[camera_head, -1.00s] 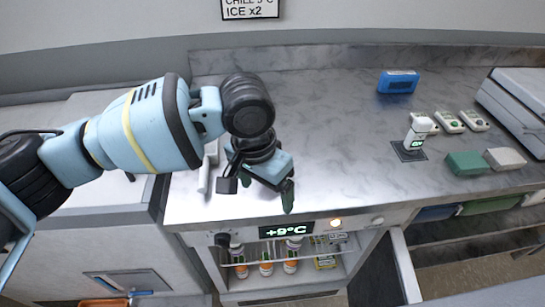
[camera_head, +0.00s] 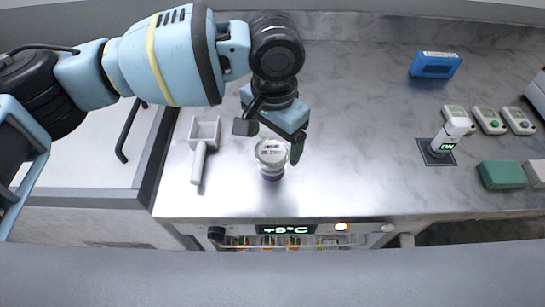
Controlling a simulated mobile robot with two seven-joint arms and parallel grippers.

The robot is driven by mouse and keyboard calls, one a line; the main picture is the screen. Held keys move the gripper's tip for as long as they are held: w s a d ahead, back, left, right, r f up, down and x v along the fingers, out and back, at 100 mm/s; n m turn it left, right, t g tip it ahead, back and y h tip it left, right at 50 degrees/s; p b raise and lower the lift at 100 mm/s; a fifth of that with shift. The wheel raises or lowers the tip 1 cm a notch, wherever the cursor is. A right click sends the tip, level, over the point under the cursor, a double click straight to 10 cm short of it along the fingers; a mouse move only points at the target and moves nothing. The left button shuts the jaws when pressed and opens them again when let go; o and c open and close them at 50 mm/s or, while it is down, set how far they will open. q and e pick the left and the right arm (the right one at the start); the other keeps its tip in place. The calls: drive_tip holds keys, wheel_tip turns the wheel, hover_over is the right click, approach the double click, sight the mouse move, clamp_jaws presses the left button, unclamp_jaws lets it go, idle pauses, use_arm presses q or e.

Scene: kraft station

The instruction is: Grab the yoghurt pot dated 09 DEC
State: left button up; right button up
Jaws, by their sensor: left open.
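A small pot (camera_head: 270,157) with a pale printed lid and a purple lower part stands upright on the marble counter. The print on its lid is too small to read, so I cannot tell its date. My left gripper (camera_head: 271,140) is open, pointing down, with one finger on each side of the pot's far edge in the picture. I cannot tell whether the fingers touch it. Several bottles with orange labels (camera_head: 268,241) show partly in the cooler under the counter. My right gripper is not in view.
A white scoop (camera_head: 199,150) lies left of the pot. To the right are a white handheld device (camera_head: 446,140) on a dark pad, a green block (camera_head: 502,174) and a blue box (camera_head: 435,65). The cooler display (camera_head: 286,230) reads +9°C.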

sight(272, 150)
use_arm(q)
drive_tip(key=shift+f, duration=0.6)
drive_tip(key=shift+w+f, duration=0.1)
drive_tip(key=shift+f, duration=0.05)
drive_tip(key=f, duration=0.5)
drive_tip(key=shift+s+a, duration=0.2)
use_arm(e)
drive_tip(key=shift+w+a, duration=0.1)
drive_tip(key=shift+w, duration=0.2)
use_arm(q)
drive_tip(key=c, duration=1)
drive_tip(key=shift+r, duration=0.15)
